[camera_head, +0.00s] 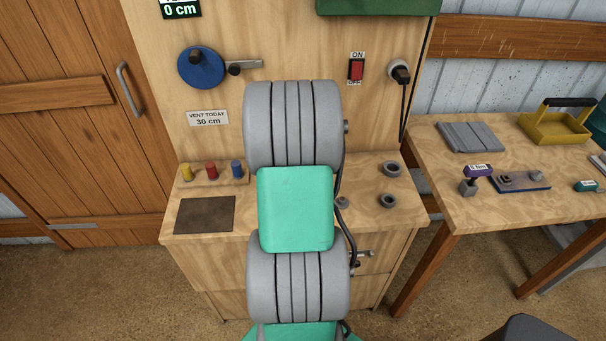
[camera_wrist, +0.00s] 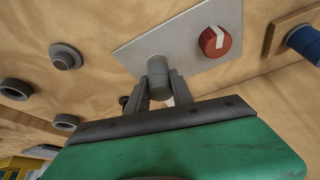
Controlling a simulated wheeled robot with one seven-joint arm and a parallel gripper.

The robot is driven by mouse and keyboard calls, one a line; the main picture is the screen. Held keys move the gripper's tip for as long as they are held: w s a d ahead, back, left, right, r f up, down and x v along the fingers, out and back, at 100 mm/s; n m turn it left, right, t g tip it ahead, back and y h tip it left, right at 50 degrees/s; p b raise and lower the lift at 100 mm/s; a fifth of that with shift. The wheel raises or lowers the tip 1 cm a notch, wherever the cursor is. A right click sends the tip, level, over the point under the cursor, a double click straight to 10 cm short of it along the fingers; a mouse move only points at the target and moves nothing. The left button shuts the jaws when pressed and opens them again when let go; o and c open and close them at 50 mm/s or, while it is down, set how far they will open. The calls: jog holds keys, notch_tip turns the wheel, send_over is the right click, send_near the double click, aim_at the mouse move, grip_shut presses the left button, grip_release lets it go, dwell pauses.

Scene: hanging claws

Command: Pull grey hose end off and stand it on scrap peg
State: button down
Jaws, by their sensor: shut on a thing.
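In the wrist view my gripper (camera_wrist: 160,94) is shut on a short grey cylinder, the grey hose end (camera_wrist: 159,70). Its far end meets a pale grey plate (camera_wrist: 128,52) that also carries a red knob (camera_wrist: 216,41) with a white mark. I cannot tell whether the hose end is still seated there. Grey ring-like fittings stand on the wood, one flanged (camera_wrist: 65,57) and others plain (camera_wrist: 15,89); none shows a readable scrap label. In the head view my arm hides the gripper, hose end and plate. Two grey fittings (camera_head: 391,169) (camera_head: 388,201) show right of it.
A wooden block (camera_head: 212,176) with yellow, red and blue plugs and a dark mat (camera_head: 205,214) lie on the bench's left. A blue wheel (camera_head: 201,67), red switch (camera_head: 356,69) and plugged cable are on the back panel. A side table (camera_head: 520,207) with tools stands right.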

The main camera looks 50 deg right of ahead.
jog(key=shift+r+p, duration=1.1)
jog(key=shift+r, duration=0.9)
